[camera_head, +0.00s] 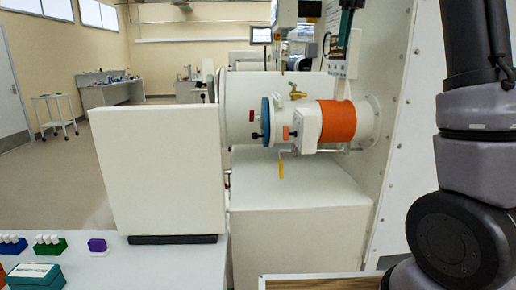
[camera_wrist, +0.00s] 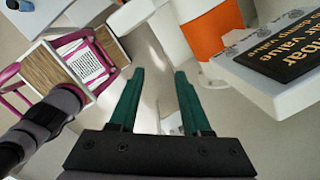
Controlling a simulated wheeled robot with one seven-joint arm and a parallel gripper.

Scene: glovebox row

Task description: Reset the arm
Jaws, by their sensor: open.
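My gripper (camera_wrist: 159,72) shows in the wrist view with its two green fingers apart and nothing between them. Pale floor or surface shows blurred beyond the fingertips. In the head view my grey and black arm stands at the right edge and runs up out of the picture. A dark green piece shows at the top of that view, but I cannot tell whether it is a finger of my gripper.
A white chamber with an orange band (camera_head: 337,121), blue ring (camera_head: 266,121) and yellow-handled valve (camera_head: 281,169) is ahead. A white panel (camera_head: 157,170) stands left. A black-labelled sign (camera_wrist: 285,50) is near my gripper.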

